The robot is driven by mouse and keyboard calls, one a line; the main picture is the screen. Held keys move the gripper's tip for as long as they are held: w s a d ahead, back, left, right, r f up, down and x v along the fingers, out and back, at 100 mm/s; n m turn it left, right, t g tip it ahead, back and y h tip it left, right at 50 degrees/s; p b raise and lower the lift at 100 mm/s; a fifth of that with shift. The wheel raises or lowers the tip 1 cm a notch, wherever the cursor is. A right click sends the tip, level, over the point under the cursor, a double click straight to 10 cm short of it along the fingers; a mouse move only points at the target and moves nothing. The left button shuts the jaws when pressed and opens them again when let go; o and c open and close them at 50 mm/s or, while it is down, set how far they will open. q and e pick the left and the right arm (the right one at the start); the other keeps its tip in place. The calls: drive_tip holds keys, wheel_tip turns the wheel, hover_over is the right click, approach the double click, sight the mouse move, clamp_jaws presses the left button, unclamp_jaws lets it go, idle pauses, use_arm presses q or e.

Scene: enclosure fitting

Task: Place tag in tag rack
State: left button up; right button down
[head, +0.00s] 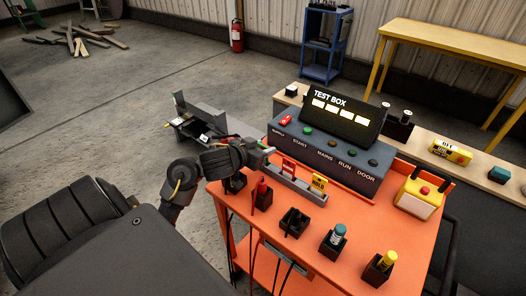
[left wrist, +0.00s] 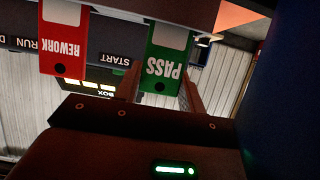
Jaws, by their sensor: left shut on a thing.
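The tag rack (head: 312,193) is a long grey rail on the orange bench top. A red tag (head: 289,167) and a yellow tag (head: 319,182) stand in it. My left gripper (head: 267,152) is at the rack's far left end, shut on a green PASS tag (left wrist: 165,55). The PASS tag is upside down between the fingers in the left wrist view, beside the red REWORK tag (left wrist: 63,38). The green tag is mostly hidden in the head view. I cannot tell whether its lower edge sits in the rack. My right gripper is not in view.
The test box (head: 340,115) with its button panel (head: 325,152) stands just behind the rack. Black holders with a red-handled tool (head: 262,193), a blue-topped item (head: 338,235) and a yellow-topped item (head: 384,262) stand in front. A yellow box (head: 418,195) is at right.

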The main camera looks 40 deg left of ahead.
use_arm(q)
drive_tip(key=shift+f, duration=0.1)
drive_tip(key=o, duration=0.9)
drive_tip(key=shift+o, duration=0.2)
drive_tip(key=shift+s+r, duration=0.15)
drive_tip(key=shift+r, duration=0.15)
drive_tip(key=p+v, duration=0.5)
drive_tip(key=v, duration=0.6)
drive_tip(key=shift+s, duration=0.4)
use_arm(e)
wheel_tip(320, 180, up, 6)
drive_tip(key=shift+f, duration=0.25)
